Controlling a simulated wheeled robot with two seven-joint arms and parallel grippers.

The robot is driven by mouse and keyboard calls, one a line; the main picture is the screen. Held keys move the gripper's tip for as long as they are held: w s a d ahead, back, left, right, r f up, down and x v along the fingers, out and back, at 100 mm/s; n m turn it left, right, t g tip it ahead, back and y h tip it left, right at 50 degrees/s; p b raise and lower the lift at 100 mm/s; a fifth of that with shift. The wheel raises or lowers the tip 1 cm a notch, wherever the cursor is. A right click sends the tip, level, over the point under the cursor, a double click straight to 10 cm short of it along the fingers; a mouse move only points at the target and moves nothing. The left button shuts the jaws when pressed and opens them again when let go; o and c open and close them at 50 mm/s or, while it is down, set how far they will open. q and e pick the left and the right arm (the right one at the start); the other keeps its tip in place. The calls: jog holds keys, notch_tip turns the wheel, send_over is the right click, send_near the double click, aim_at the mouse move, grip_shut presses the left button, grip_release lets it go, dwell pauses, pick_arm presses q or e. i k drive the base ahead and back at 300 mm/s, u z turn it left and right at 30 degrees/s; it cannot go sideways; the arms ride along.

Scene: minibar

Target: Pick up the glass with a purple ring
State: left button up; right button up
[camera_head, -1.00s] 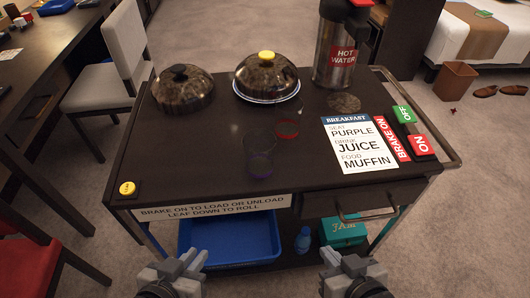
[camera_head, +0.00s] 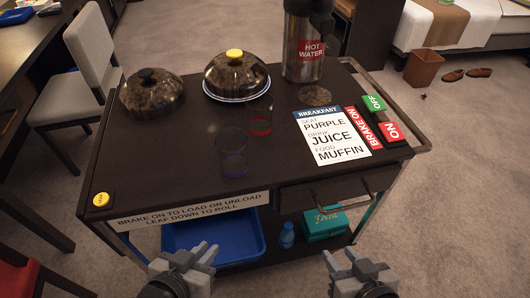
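The glass with a purple ring (camera_head: 234,172) stands upright on the dark cart top, close to its front edge. It is clear, with the purple ring low down. A second clear glass with a red ring (camera_head: 260,127) stands behind it to the right. My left gripper (camera_head: 207,251) is in front of the cart, below and left of the purple-ring glass, with its fingers apart and nothing between them. My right gripper (camera_head: 343,257) is in front of the cart at the lower right, fingers apart and empty. Neither gripper touches a glass.
On the cart (camera_head: 150,180) are a dark dome (camera_head: 152,95), a yellow-knobbed dome (camera_head: 236,77), a hot water flask (camera_head: 304,50) and a breakfast card (camera_head: 332,138). A drawer handle (camera_head: 344,193) juts out at the front. A blue tray (camera_head: 205,238) sits on the lower shelf.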

aim_at(231, 144)
jog(key=z, duration=0.25)
jog(key=k, duration=0.7)
jog(key=u, duration=1.3)
jog(key=i, duration=0.5)
jog(key=z, duration=0.05)
